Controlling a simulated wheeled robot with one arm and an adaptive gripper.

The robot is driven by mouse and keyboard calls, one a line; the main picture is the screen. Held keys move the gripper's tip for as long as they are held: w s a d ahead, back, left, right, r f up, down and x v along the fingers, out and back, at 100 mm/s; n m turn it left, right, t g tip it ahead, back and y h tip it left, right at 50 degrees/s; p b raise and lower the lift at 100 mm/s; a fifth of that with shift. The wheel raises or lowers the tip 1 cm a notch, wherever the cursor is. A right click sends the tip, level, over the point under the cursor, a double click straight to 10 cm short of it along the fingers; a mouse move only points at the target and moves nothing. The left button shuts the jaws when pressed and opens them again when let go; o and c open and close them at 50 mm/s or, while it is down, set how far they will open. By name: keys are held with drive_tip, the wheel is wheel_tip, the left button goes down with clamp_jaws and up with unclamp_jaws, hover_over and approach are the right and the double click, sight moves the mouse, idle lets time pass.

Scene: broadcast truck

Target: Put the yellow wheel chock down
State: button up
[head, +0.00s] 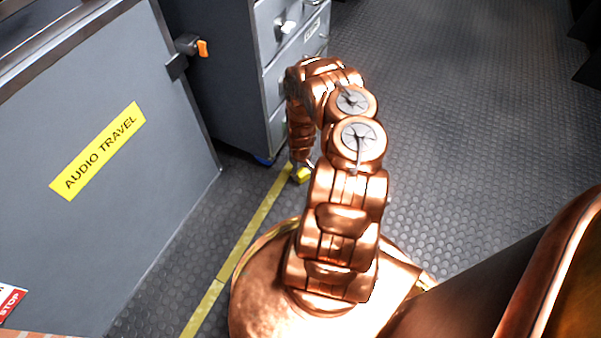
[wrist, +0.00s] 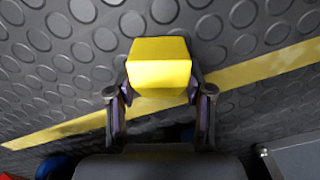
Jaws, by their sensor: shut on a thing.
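The yellow wheel chock (wrist: 159,65) is a small yellow block between the two fingers of my gripper (wrist: 160,92) in the wrist view. The fingers are shut on its sides. Dark studded floor shows behind it; I cannot tell whether the chock touches it. In the head view the chock (head: 301,175) shows as a small yellow piece at the low end of my arm, close to the floor line. My gripper (head: 300,168) is mostly hidden there by my own arm.
A yellow floor line (head: 238,250) runs past the chock. A grey drawer cabinet (head: 275,60) with a blue caster (head: 264,160) stands just behind my gripper. A grey panel labelled AUDIO TRAVEL (head: 97,150) is at the left. Open studded floor (head: 470,130) lies to the right.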

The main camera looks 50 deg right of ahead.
sight(301, 171)
drive_tip(key=shift+f, duration=0.15)
drive_tip(key=o, duration=1.3)
wheel_tip(301, 171, up, 12)
drive_tip(key=p, duration=0.9)
drive_tip(key=shift+r, duration=0.2)
